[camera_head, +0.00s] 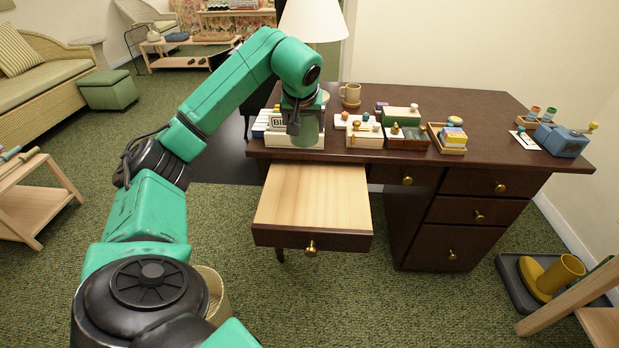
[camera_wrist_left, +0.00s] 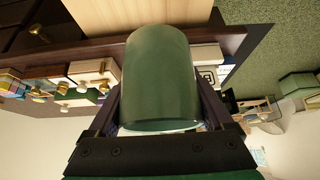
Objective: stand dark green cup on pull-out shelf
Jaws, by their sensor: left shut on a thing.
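The dark green cup (camera_wrist_left: 160,80) fills the middle of the left wrist view, between the two fingers of my left gripper (camera_wrist_left: 160,112). The gripper is shut on it. The pull-out shelf (camera_head: 312,195) has a pale wood top, sticks out from the desk front and is bare. It also shows in the left wrist view (camera_wrist_left: 140,12). My right gripper is not in view.
The dark desk (camera_head: 480,110) carries several small boxes, a tan mug (camera_head: 350,93) and a blue box (camera_head: 562,140). A lamp (camera_head: 313,20) rises behind. A grey tray with a yellow object (camera_head: 553,275) lies on the floor right.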

